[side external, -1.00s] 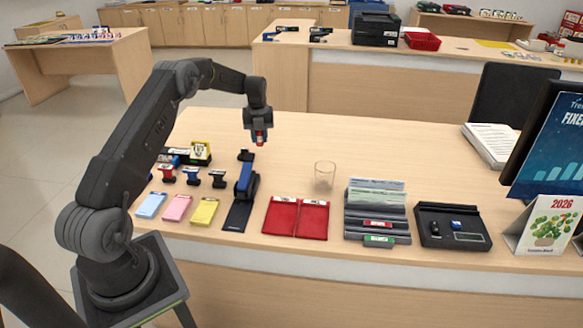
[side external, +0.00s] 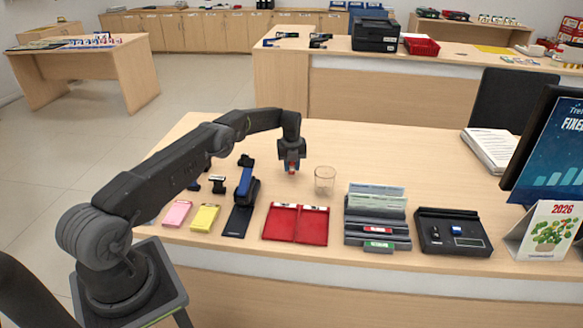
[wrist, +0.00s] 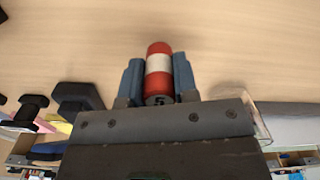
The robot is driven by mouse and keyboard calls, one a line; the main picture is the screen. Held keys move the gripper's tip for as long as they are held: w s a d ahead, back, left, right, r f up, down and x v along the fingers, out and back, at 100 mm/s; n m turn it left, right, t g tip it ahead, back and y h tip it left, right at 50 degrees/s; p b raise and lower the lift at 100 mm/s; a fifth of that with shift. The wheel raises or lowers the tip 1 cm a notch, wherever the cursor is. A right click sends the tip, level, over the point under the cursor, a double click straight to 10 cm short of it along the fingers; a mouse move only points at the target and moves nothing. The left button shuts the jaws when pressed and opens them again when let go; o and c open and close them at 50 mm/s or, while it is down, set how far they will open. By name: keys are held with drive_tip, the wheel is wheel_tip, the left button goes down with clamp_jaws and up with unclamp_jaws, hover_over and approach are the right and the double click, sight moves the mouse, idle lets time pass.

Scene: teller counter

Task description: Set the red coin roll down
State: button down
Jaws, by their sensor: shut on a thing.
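The red coin roll (wrist: 158,64) has a white band and a dark end marked 5. In the wrist view it sits between the two blue-grey fingers of my gripper (wrist: 159,82), which is shut on it. In the side view my gripper (side external: 291,167) points down, with a small bit of the red coin roll (side external: 291,170) showing at its tips. It is low over the wooden counter, left of the clear glass (side external: 325,180) and behind the red trays. Whether the roll touches the counter I cannot tell.
Two red trays (side external: 280,222) lie in front, with the blue-and-black stamp device (side external: 245,188) at their left. A grey cheque rack (side external: 376,229) and a black box (side external: 453,241) stand to the right. The counter behind my gripper is clear.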

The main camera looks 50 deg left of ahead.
drive_tip(key=shift+f, duration=0.4)
drive_tip(key=shift+f, duration=0.1)
drive_tip(key=c, duration=0.9)
unclamp_jaws()
